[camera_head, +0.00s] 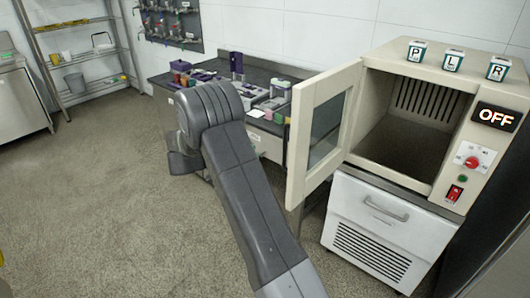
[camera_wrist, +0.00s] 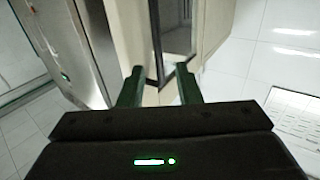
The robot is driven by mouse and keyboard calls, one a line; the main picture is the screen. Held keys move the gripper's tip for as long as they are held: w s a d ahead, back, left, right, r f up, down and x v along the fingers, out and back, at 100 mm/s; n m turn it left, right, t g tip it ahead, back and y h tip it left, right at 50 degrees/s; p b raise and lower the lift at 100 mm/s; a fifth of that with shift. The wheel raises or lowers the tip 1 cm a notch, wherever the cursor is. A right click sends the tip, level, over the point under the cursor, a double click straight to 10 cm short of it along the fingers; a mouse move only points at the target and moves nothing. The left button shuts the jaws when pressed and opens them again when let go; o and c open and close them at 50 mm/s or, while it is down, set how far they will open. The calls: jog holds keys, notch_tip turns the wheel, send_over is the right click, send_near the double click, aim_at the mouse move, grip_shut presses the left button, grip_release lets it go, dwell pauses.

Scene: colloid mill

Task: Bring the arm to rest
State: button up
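My gripper (camera_wrist: 160,72) shows in the wrist view with its two dark fingers apart and nothing visibly held between them. A beige panel corner with a dark frame (camera_wrist: 178,40) shows behind the fingertips; I cannot tell how far away it is. In the head view my grey arm reaches up from the bottom and bends at the counter's front.
A beige oven (camera_head: 395,125) stands at the right with its door (camera_head: 299,140) swung open beside my arm. Its display (camera_head: 496,117) reads OFF. A dark counter (camera_head: 290,72) holds small equipment behind my arm. A metal shelf (camera_head: 83,55) stands far left.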

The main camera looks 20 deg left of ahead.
jog(key=shift+v, duration=0.9)
jog(key=p, duration=0.2)
send_over(283, 164)
jog(key=shift+w+a, duration=0.1)
jog(key=shift+w, duration=0.4)
jog(key=shift+s, duration=0.1)
